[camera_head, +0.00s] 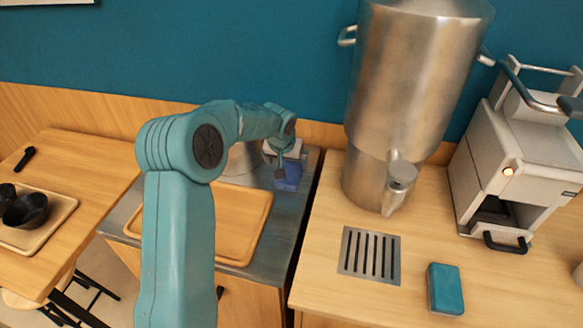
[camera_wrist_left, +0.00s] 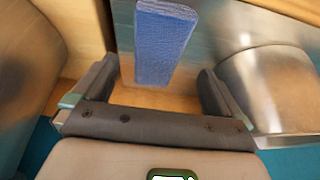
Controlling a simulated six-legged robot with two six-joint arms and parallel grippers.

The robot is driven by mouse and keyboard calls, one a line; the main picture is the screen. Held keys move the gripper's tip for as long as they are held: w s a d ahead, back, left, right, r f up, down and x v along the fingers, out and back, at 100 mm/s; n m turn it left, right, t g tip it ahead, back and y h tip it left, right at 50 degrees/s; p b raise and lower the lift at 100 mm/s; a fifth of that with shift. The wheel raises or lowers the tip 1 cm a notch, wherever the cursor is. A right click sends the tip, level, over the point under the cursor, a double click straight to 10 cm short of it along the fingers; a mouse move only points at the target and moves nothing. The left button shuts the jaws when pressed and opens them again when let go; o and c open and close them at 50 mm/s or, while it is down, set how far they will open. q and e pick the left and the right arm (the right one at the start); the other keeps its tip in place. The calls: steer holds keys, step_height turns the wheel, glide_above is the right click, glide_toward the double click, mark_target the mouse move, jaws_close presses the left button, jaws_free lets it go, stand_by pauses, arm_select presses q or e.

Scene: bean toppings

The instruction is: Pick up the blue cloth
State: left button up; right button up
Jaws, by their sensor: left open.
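The blue cloth (camera_head: 290,178) lies at the back right of the grey metal counter, partly hidden by my left gripper. In the left wrist view the blue cloth (camera_wrist_left: 165,42) is a flat, textured blue strip just beyond the fingertips. My left gripper (camera_head: 279,163) is over the cloth in the head view. In the left wrist view the left gripper (camera_wrist_left: 158,75) is open and empty, with its fingers either side of the cloth's near end. I cannot tell whether they touch it. My right gripper is not in view.
A wooden tray (camera_head: 243,240) lies on the metal counter. A tall steel urn (camera_head: 405,90) and a white machine (camera_head: 515,165) stand on the right counter, with a drain grate (camera_head: 369,256) and a teal block (camera_head: 445,290) in front. A gap separates the counters.

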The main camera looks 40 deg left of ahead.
mark_target(290, 168)
arm_select(q)
steer(key=shift+x, duration=0.8)
steer(key=x, duration=0.1)
steer(key=p+x, duration=0.1)
steer(key=x, duration=0.3)
steer(key=shift+w+a+r+p, duration=0.1)
steer(key=shift+w+p, duration=0.2)
steer(key=shift+p, duration=0.1)
steer(key=shift+s+r, duration=0.1)
steer(key=c, duration=1)
step_height(290, 168, up, 20)
steer(key=shift+r+b, duration=0.1)
steer(key=shift+b, duration=0.25)
